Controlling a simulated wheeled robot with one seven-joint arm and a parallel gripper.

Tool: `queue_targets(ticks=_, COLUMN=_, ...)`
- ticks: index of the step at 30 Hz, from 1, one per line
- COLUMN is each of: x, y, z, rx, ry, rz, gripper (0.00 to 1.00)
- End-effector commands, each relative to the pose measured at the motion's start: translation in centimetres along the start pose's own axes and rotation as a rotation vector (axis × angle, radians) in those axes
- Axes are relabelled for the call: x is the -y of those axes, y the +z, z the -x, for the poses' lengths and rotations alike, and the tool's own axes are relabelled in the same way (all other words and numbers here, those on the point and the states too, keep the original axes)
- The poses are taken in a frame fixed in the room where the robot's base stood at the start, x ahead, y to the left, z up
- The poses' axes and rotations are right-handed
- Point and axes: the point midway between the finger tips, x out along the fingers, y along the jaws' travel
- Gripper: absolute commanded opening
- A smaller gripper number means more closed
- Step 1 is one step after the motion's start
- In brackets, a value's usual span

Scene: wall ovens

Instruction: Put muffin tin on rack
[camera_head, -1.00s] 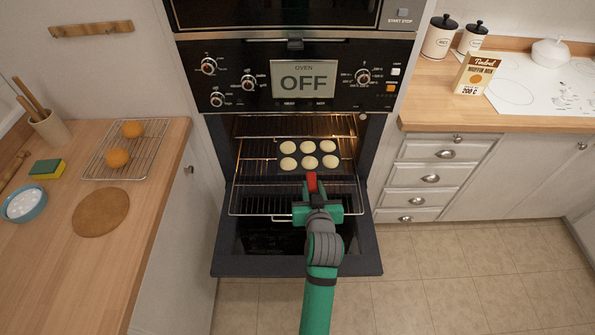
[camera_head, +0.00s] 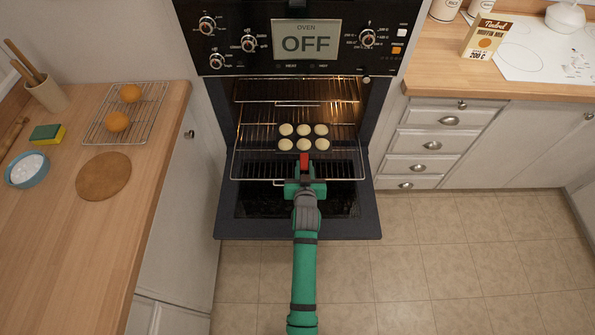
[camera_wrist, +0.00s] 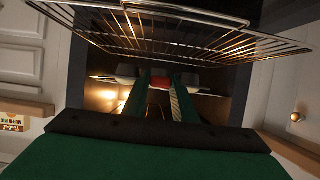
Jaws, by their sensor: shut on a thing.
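The muffin tin (camera_head: 304,137) is dark, with several pale round portions in it. It is inside the open oven, over the pulled-out wire rack (camera_head: 250,180); I cannot tell whether it touches the rack. My gripper (camera_head: 304,165) is in front of the tin, shut on the tin's red grip. In the wrist view the red grip (camera_wrist: 172,84) shows between the fingers, and the tin's cups are largely hidden. Wire rack bars (camera_wrist: 170,35) cross the top of that view. A separate cooling rack (camera_head: 152,105) on the left counter holds two orange round items.
The oven door (camera_head: 230,225) is folded down below my arm. Another oven rack (camera_head: 295,88) sits higher inside. The left counter holds a brown round board (camera_head: 104,176), a blue bowl (camera_head: 27,168) and a sponge (camera_head: 47,133). Drawers (camera_head: 430,143) stand right of the oven.

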Motion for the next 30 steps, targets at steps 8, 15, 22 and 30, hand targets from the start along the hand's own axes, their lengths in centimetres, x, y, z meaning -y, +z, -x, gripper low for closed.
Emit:
queue_targets(ticks=8, x=1.9, y=1.8, z=-3.0, rx=-0.006, ry=-0.001, rz=0.000, gripper=0.00)
queue_targets(ticks=15, x=2.5, y=3.6, z=-4.2, rx=-0.003, ry=-0.002, rz=0.000, gripper=0.00)
queue_targets(ticks=22, x=2.4, y=5.2, z=-4.9, rx=-0.006, ry=-0.002, rz=0.000, gripper=0.00)
queue_targets(ticks=30, x=2.4, y=5.3, z=-4.9, rx=-0.006, ry=-0.001, rz=0.000, gripper=0.00)
